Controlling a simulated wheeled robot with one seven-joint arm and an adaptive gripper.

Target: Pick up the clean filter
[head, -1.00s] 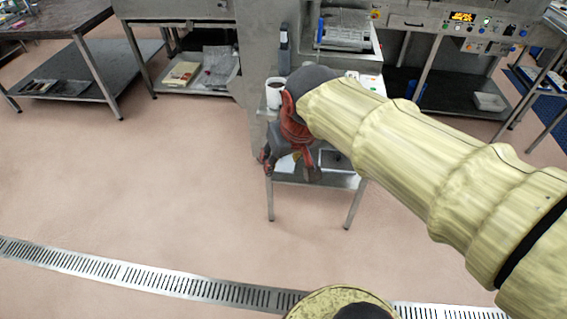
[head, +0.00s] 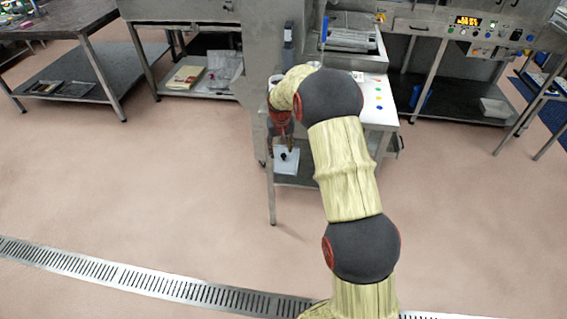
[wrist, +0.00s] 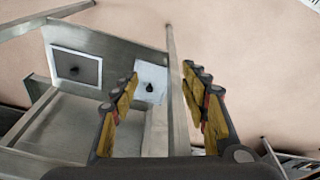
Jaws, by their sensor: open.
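A white square filter with a black knob (wrist: 151,88) lies on the lower shelf of a small steel table, close to the shelf edge. It also shows in the head view (head: 287,165), just below my gripper. A second filter, dark grey with a pale border and a dark knob (wrist: 76,64), lies on the same shelf to the left in the wrist view. My gripper (wrist: 163,80) is open and empty. Its fingers point toward the shelf edge, with the white filter beyond the left finger and apart from it, as far as I can tell.
The table's steel upright (wrist: 176,100) runs between my fingers in the wrist view. The table top (head: 377,105) overhangs the shelf, with coloured dots on it. A floor drain (head: 130,279) crosses the front. The pink floor (head: 130,190) to the left is free.

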